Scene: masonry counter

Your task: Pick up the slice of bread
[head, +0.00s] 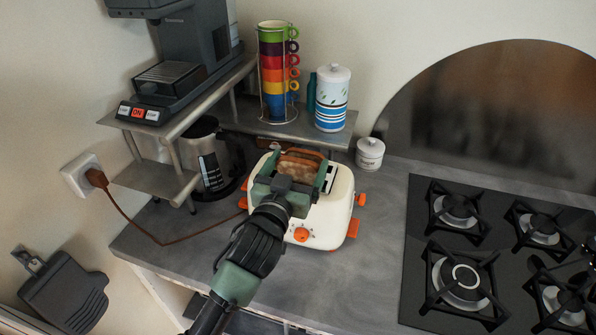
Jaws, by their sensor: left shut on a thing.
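The slice of bread (301,165) is brown and shows at the top of the cream toaster (328,208), by its slots. My left gripper (292,166) reaches over the toaster from the front and is shut on the bread. Its fingers hide part of the slice, and I cannot tell how much of the bread is still inside the slot. The toaster has orange knobs and feet and stands on the grey counter. My right gripper is not in the view.
A metal shelf (275,125) behind holds stacked coloured cups (277,75) and a white canister (332,98). A small white jar (370,153) stands right of the toaster. A coffee machine (180,50) is at left, a gas hob (490,250) at right. A brown cord (150,236) crosses the counter.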

